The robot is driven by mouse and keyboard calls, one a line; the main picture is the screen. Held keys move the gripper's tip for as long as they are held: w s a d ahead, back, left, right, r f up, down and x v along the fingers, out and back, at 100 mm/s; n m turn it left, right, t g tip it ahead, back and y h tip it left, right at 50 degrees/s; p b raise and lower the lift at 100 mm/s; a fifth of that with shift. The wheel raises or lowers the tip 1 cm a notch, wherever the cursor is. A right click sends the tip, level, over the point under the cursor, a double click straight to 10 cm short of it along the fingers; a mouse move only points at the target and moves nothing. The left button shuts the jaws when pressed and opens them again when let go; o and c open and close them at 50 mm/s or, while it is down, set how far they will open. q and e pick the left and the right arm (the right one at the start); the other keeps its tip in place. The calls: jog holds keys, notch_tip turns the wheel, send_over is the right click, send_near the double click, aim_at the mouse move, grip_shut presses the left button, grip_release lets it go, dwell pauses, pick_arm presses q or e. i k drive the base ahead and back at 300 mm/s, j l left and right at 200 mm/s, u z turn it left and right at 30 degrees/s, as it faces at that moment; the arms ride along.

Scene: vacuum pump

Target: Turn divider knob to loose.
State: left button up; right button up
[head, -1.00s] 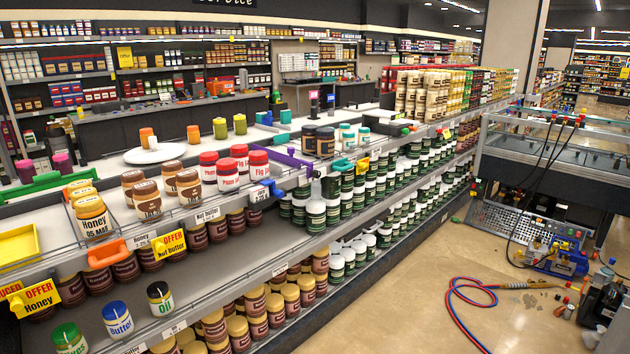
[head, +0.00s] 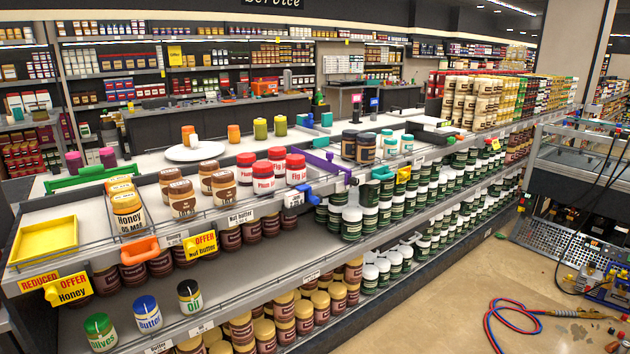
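A purple divider (head: 325,162) runs across the upper shelf, right of the red-lidded Plum and Fig jars. A blue knob or clamp (head: 311,193) sits at its front end on the shelf rail, beside a price tag. A yellow knob-like part (head: 403,174) and a teal part (head: 383,173) sit farther right along the same rail. I cannot tell which of these the task calls the divider knob, nor read a tight or loose setting. Neither of my grippers is in view.
Honey jars (head: 127,210), Plum jars (head: 264,177) and dark jars (head: 350,143) crowd the upper shelf. A yellow tray (head: 45,240) is at its left end. An orange handle (head: 140,251) is on the front rail. Red and blue hoses (head: 510,312) lie on the floor at right.

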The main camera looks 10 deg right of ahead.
aim_at(353, 181)
jog(key=i+l+u, duration=0.35)
jog(key=l, duration=0.25)
jog(key=i+l+u, duration=0.2)
jog(key=l, duration=0.15)
jog(key=l+u, duration=0.2)
jog(key=l, duration=0.15)
